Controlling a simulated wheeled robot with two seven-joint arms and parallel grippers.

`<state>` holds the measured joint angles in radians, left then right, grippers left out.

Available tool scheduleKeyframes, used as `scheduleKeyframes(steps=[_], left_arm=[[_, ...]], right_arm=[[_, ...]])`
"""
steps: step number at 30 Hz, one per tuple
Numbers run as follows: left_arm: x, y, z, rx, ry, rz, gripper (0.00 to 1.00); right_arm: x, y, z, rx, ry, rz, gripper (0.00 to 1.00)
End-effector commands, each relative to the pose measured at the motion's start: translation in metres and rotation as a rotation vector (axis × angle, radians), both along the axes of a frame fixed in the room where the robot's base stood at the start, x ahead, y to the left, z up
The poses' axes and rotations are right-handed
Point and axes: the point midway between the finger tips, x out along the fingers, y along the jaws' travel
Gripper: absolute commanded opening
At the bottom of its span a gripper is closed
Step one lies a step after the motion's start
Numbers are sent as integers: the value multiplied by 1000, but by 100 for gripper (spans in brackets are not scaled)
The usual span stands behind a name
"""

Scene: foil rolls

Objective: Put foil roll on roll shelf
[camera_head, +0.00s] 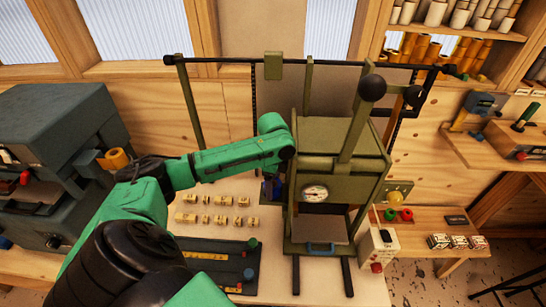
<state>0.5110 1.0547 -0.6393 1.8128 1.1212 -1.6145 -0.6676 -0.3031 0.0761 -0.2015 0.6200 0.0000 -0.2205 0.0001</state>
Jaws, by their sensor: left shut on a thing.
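My left arm reaches in from the lower left. Its gripper (272,188) hangs below the wrist, beside the left side of the green press. It is shut on a small dark blue thing; the fingers and most of that thing are hard to make out. I cannot tell whether it is a foil roll. The roll shelf (490,32) is at the upper right, with gold foil rolls (415,47) on its lower level and pale rolls (460,14) above. An orange-gold roll (116,158) sits on the grey machine at the left. My right gripper is not in view.
The green press (338,160) with its gauge, lever and overhead rail (220,62) stands in the middle. Small brass type blocks (215,200) and a dark tray (215,262) lie on the bench. A side table (430,225) is at the right.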

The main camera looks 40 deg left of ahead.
Motion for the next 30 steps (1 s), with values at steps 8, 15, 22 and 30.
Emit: scheduleKeyframes(steps=[8,15,22,30], left_arm=[[0,0,0,0,1,0,100],[1,1,9,1,-2,1,100],[1,0,51,0,-5,0,100],[1,0,104,-1,-4,0,100]], right_arm=[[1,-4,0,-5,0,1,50],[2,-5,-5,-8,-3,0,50],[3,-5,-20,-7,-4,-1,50],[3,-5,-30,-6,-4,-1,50]])
